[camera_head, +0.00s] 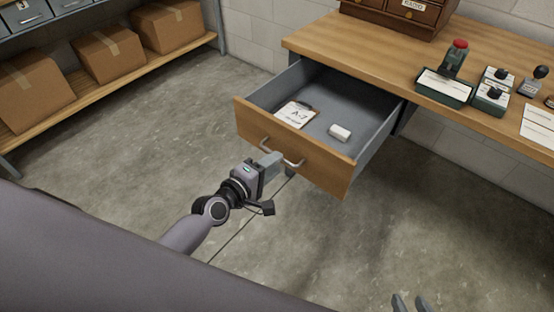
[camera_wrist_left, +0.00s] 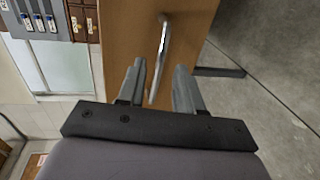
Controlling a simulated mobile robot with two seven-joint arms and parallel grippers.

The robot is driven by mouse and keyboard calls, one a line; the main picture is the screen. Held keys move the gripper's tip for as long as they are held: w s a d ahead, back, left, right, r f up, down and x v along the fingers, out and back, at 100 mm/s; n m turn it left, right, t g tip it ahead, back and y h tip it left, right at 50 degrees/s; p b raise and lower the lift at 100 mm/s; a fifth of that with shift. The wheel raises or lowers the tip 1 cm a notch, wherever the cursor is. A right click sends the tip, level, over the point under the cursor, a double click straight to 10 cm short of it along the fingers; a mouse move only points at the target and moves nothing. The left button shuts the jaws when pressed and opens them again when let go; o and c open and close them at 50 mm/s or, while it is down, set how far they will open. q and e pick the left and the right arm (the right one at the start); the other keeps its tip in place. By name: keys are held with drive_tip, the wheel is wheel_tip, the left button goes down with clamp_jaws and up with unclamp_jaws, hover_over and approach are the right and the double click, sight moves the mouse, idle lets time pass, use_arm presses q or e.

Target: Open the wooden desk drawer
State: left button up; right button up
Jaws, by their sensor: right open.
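The wooden desk drawer (camera_head: 296,150) is pulled well out from under the desk top, and its grey inside shows. Its metal bar handle (camera_head: 284,153) is on the wooden front. My left gripper (camera_head: 274,163) is at the handle's left part. In the left wrist view the fingers (camera_wrist_left: 159,72) are spread, with the handle (camera_wrist_left: 163,45) showing between them and a gap on each side. My right gripper (camera_head: 410,304) shows only its fingertips at the bottom edge of the head view, apart and empty, away from the drawer.
In the drawer lie a labelled card (camera_head: 296,115) and a small white block (camera_head: 340,133). The desk top (camera_head: 350,48) bears stamps, a green tray (camera_head: 444,88) and a small cabinet (camera_head: 405,12). Shelves with cardboard boxes (camera_head: 108,52) stand at left. The floor around the drawer is clear.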

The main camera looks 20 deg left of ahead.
use_arm(q)
drive_tip(key=v, duration=0.4)
drive_tip(key=shift+s+a+r, duration=0.1)
drive_tip(key=shift+s, duration=0.2)
drive_tip(key=s+f+m+g+y, duration=0.1)
drive_tip(key=s+f+m+g, duration=0.15)
drive_tip(key=s+m, duration=0.55)
drive_tip(key=s+f+m+g+y, duration=0.2)
drive_tip(key=s+f+m, duration=0.1)
drive_tip(key=s+m, duration=0.55)
wheel_tip(320, 180, up, 10)
drive_tip(key=a+p, duration=0.1)
drive_tip(key=p, duration=1.2)
